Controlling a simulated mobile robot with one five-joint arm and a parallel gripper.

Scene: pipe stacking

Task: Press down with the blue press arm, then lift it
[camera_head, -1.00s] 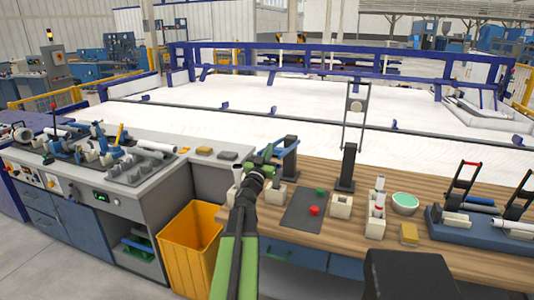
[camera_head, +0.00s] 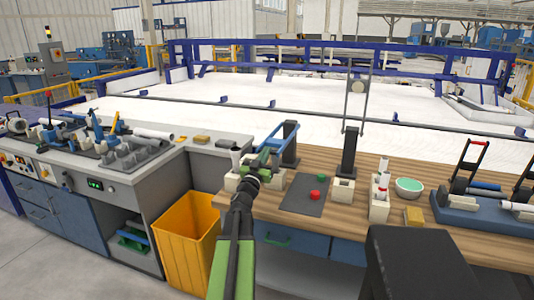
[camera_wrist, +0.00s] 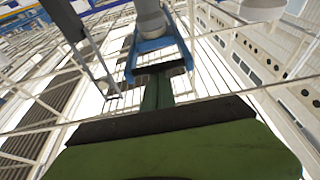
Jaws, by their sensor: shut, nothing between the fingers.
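The blue press arm (camera_head: 282,131) is a blue frame on a black post (camera_head: 290,155) at the left end of the wooden bench. It tilts, with its upper end near the post top. My gripper (camera_head: 265,158) is shut and sits just left of the post, below the arm's lower left end. In the wrist view the blue press arm (camera_wrist: 159,46) lies right beyond my green fingers (camera_wrist: 158,88), with a grey cylinder (camera_wrist: 150,18) behind it. I cannot tell whether the fingers touch the arm. My gripper hides part of the press base.
Pale blocks, a bowl (camera_head: 409,187) and a blue rack (camera_head: 470,212) stand farther right. A yellow bin (camera_head: 186,225) is below on the left.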

